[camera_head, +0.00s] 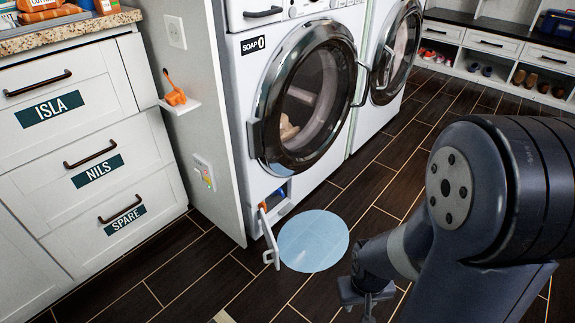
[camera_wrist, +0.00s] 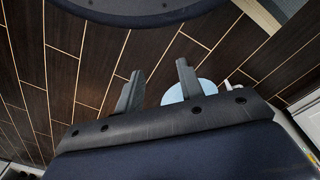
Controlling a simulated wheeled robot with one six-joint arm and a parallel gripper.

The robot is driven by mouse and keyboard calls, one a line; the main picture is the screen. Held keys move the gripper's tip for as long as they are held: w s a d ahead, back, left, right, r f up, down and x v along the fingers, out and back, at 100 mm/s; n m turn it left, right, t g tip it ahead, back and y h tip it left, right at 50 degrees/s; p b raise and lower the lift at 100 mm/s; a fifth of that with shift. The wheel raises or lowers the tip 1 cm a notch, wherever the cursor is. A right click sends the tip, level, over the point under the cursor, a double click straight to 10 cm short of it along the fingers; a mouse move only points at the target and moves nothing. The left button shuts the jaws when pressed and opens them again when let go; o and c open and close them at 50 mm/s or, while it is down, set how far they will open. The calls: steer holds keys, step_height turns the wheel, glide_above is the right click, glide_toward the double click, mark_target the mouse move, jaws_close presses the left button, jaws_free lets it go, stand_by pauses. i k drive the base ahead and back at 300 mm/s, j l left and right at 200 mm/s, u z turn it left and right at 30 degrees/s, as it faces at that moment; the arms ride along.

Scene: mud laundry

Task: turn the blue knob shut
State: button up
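A small blue part (camera_head: 280,192), which looks like the blue knob, sits in the low opening at the front base of the near washer (camera_head: 262,100). It is too small to tell how it is turned. A white flap (camera_head: 269,238) hangs open there, with a small orange part (camera_head: 263,206) beside it. My gripper (camera_head: 367,300) is low over the floor, right of the flap and apart from it. In the wrist view my gripper (camera_wrist: 158,88) shows two separated fingers with nothing between them. The knob is not visible in that view.
A pale blue round patch (camera_head: 313,240) lies on the dark plank floor before the washer; it also shows in the wrist view (camera_wrist: 202,90). White drawers (camera_head: 95,150) stand at left. A second machine (camera_head: 395,60) stands to the right. Floor around my gripper looks clear.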

mark_target(279, 192)
steer(key=j, duration=0.1)
steer(key=i+l+u, duration=0.15)
steer(key=i, duration=0.85)
